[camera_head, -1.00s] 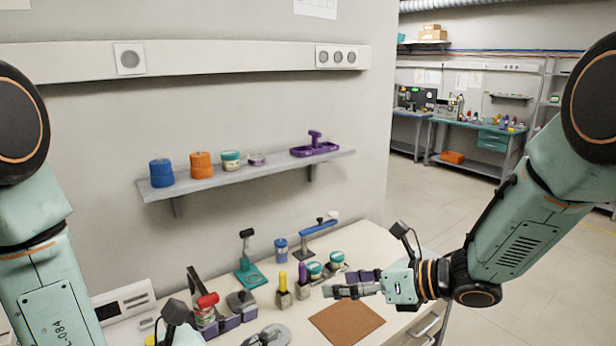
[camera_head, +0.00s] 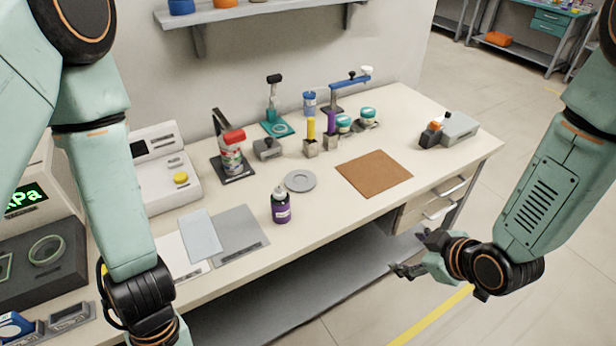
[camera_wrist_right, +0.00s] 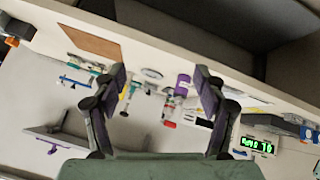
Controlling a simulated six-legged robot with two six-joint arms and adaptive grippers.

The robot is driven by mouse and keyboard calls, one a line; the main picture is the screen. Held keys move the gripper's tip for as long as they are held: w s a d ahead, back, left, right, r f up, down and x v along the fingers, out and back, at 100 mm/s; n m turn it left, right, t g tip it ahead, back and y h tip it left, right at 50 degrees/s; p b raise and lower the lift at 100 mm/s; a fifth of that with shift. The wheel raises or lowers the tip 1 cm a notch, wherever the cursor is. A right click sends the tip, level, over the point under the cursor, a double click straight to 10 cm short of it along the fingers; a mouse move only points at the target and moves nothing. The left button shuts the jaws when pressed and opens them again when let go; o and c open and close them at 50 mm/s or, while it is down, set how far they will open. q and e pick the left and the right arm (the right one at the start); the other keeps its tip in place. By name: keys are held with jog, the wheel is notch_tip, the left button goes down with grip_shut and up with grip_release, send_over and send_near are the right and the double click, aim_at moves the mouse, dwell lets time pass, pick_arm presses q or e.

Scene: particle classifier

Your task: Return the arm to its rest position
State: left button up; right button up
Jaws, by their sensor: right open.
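My right gripper (camera_head: 408,255) hangs off the front of the bench at the right in the head view, clear of the bench top. In the right wrist view its two fingers (camera_wrist_right: 160,85) are spread apart with nothing between them. My right arm comes down from the upper right. My left arm comes down at the left of the head view, and its wrist is at the bottom edge. The left gripper's fingers are out of the picture.
The bench (camera_head: 335,205) holds a purple bottle (camera_head: 281,207), a grey disc (camera_head: 300,181), a brown mat (camera_head: 374,173) and a grey device (camera_head: 457,128) near the right end. An open drawer (camera_head: 432,205) is under the bench, close to my right gripper. Floor right of it is clear.

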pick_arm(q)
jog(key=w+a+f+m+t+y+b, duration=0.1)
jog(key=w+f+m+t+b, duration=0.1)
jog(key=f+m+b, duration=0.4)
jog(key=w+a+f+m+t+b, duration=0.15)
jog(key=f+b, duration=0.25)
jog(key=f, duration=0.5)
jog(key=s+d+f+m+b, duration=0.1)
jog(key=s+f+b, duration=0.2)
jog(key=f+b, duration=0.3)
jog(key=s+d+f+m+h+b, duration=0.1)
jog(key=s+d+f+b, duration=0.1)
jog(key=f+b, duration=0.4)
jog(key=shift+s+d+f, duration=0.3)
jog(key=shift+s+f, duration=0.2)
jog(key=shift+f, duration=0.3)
pick_arm(e)
jog(key=s+d+f+m+g+h, duration=0.2)
jog(key=s+f+m, duration=0.3)
jog(key=s+f, duration=0.9)
jog(key=s+d+f+m+g+h, duration=0.2)
jog(key=s+d+f+m+g, duration=0.2)
jog(key=s+f, duration=1)
notch_tip(320, 180, down, 6)
jog(key=shift+s+d+r+m+g, duration=0.1)
jog(key=shift+s+d+m+g, duration=0.1)
jog(key=shift+m+g, duration=0.6)
jog(key=shift+w, duration=0.1)
jog(key=shift+c, duration=0.4)
